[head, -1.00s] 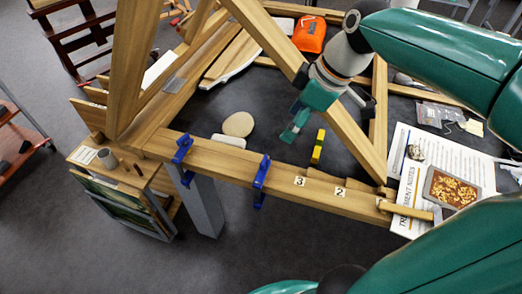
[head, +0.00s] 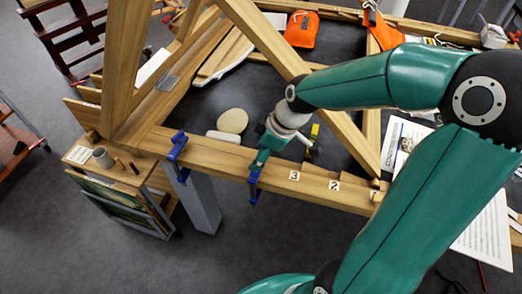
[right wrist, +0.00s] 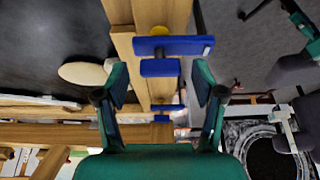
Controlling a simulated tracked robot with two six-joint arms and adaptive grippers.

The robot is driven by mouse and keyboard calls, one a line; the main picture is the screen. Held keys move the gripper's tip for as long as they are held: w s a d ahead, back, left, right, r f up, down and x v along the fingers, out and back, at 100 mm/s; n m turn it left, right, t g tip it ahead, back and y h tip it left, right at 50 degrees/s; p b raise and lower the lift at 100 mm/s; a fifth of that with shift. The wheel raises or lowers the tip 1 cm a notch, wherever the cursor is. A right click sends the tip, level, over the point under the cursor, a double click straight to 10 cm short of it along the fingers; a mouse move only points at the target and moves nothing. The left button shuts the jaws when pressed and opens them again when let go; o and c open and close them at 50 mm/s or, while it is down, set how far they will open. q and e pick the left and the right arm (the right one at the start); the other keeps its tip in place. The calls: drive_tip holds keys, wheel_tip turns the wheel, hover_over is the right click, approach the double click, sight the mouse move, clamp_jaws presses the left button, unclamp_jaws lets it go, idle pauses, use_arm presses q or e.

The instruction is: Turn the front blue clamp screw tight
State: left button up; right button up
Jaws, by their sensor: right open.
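Two blue clamps grip the front timber beam (head: 215,160). The nearer, front blue clamp (head: 254,187) is at the middle of the beam, and the other blue clamp (head: 177,146) is further left. My right gripper (head: 260,160) is just above the front clamp and hides its top in the head view. In the right wrist view my right gripper (right wrist: 161,80) is open, with a finger on each side. The front clamp's blue bars (right wrist: 172,46) show ahead between and beyond the fingertips, with no clear contact. My left gripper is not in view.
A slanting timber brace (head: 335,118) rises behind the gripper. A yellow-and-black tool (head: 313,135) and a pale round pad (head: 232,121) lie on the dark table. Number tags (head: 294,176) mark the beam right of the clamp. Floor in front is clear.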

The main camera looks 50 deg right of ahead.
drive_tip(key=c, duration=1.1)
drive_tip(key=shift+w, duration=0.1)
drive_tip(key=shift+c, duration=0.2)
drive_tip(key=shift+m, duration=0.3)
